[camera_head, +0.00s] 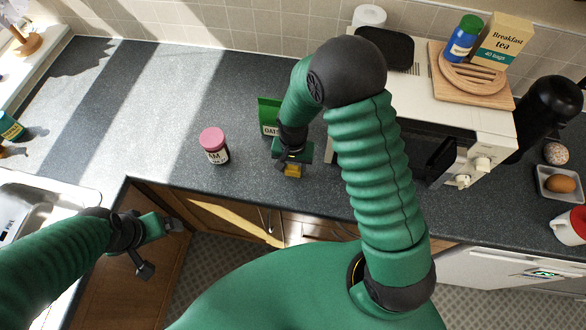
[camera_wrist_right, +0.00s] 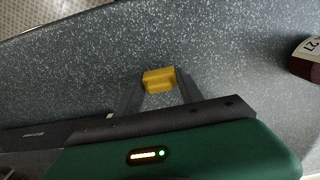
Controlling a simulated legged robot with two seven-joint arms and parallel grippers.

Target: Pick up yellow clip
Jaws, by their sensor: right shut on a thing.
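The yellow clip (camera_head: 292,170) is at the front part of the dark grey counter, below my right gripper (camera_head: 290,164). In the right wrist view the yellow clip (camera_wrist_right: 159,79) sits between the two fingertips of my right gripper (camera_wrist_right: 160,84), which is shut on it. I cannot tell whether the clip touches the counter. My left gripper (camera_head: 158,248) is at the lower left, in front of the counter edge near the sink. Its fingers appear apart, with nothing seen between them.
A jam jar with a pink lid (camera_head: 214,146) stands left of my right gripper. A green oats packet (camera_head: 268,116) stands behind it. A white microwave (camera_head: 494,124) fills the right side. The sink (camera_head: 40,205) is at left. The counter left of the jar is clear.

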